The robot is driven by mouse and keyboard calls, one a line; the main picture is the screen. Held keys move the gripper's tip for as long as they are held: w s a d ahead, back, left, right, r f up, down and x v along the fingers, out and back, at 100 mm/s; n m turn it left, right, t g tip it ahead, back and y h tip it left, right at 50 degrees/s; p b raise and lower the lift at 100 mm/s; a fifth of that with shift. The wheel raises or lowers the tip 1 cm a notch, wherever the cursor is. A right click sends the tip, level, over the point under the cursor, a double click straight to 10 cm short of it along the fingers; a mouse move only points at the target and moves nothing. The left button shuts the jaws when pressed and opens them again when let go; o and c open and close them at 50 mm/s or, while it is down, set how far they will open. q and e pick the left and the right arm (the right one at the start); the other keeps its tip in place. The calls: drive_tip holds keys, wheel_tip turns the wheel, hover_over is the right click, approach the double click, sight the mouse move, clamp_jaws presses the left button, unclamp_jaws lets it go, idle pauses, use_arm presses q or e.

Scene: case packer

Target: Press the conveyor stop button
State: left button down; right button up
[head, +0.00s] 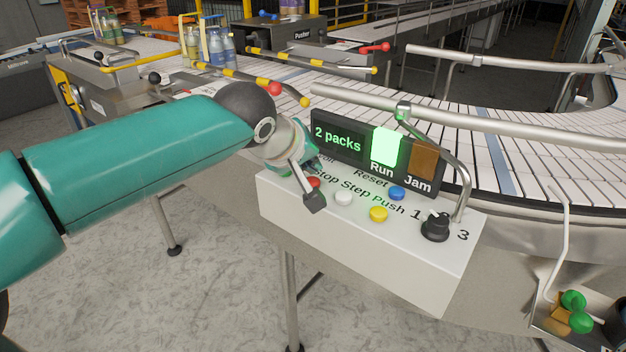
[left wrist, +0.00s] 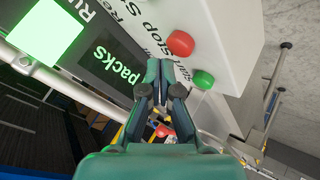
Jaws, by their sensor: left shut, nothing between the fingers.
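The red button (head: 313,182) by the Stop label is on the sloping top of the white control box (head: 350,248), partly hidden by my left wrist's fittings. It also shows clearly in the left wrist view (left wrist: 180,43), next to a green button (left wrist: 203,80). My left gripper (head: 312,166) is over the left end of the box, mostly hidden by its wrist in the head view. In the left wrist view its closed fingers (left wrist: 163,66) appear just beside the red button. I cannot tell whether they touch the panel. My right gripper is not in view.
White (head: 344,198), yellow (head: 378,213) and blue (head: 397,193) buttons and a black knob (head: 436,226) share the panel. The display (head: 337,137) reads "2 packs", and the Run lamp (head: 386,145) glows green. A conveyor rail (head: 350,101) runs behind.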

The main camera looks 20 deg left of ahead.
sight(311, 181)
use_arm(q)
drive_tip(key=shift+f, duration=0.1)
idle(0.8)
drive_tip(key=shift+f+b, duration=0.3)
drive_tip(key=shift+b, duration=0.2)
drive_tip(key=shift+f+b, duration=0.55)
drive_tip(key=shift+b, duration=0.05)
idle(0.6)
drive_tip(key=shift+r, duration=0.1)
drive_tip(key=shift+r+p, duration=0.75)
drive_tip(key=shift+r, duration=0.15)
wheel_tip(311, 181, up, 5)
drive_tip(key=p, duration=0.4)
idle(0.8)
